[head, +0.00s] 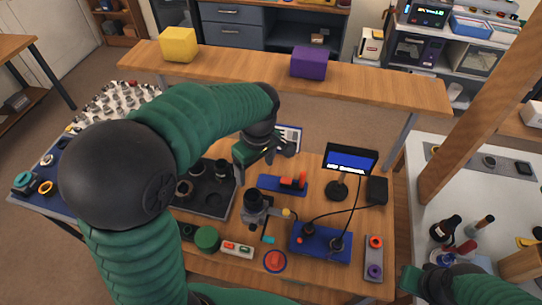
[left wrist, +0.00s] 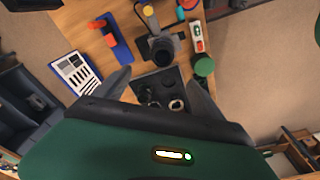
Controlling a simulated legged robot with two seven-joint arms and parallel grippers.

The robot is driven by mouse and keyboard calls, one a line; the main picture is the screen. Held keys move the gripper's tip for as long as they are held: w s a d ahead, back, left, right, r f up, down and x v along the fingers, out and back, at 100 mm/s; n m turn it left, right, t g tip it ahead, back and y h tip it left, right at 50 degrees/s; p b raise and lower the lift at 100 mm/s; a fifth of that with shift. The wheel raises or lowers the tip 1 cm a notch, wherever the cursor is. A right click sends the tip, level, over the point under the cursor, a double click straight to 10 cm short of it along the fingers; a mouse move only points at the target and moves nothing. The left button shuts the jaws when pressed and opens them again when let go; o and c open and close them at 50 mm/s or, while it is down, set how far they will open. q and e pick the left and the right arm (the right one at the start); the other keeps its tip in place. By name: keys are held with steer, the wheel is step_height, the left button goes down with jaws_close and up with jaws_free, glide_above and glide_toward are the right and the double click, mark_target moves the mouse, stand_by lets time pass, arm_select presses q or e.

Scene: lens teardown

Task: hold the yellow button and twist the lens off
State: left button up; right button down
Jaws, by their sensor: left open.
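The camera with its black lens (head: 254,201) stands on a small stand on the wooden workbench. In the left wrist view the camera (left wrist: 158,30) is near the top, with the dark round lens (left wrist: 162,52) facing my gripper. The yellow button (head: 286,214) sits at the camera's side; it also shows in the left wrist view (left wrist: 148,10). My left gripper (head: 256,156) is open and empty, above and behind the camera, apart from it. In the left wrist view its fingers (left wrist: 160,86) are spread. My right gripper (head: 414,284) is partly visible at lower right, its jaws unclear, away from the camera.
A dark parts tray (head: 219,209) lies left of the camera. A blue block with a red tool (head: 283,185), a small screen (head: 350,160) and a blue control box (head: 321,244) surround it. A red button (head: 275,260) and red-green switch box (head: 237,249) lie in front.

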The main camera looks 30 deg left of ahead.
mark_target(254, 195)
arm_select(q)
steer(key=f, duration=1.2)
steer(key=shift+a+f+p, duration=0.15)
steer(key=shift+a+p, duration=0.2)
steer(key=f, duration=0.2)
steer(key=a+f, duration=0.1)
steer(key=shift+a+f, duration=0.1)
steer(key=shift+f, duration=0.3)
steer(key=shift+a+f, duration=0.2)
steer(key=shift+f, duration=0.1)
steer(key=shift+d, duration=0.2)
steer(key=shift+c, duration=0.2)
steer(key=shift+d+r, duration=0.1)
steer(key=shift+d, duration=0.15)
steer(key=c, duration=0.7)
steer(key=shift+a, duration=0.15)
steer(key=c, duration=1)
steer(key=shift+n, duration=1.3)
arm_select(e)
steer(key=shift+s+d+r, duration=0.2)
steer(key=shift+s, duration=0.05)
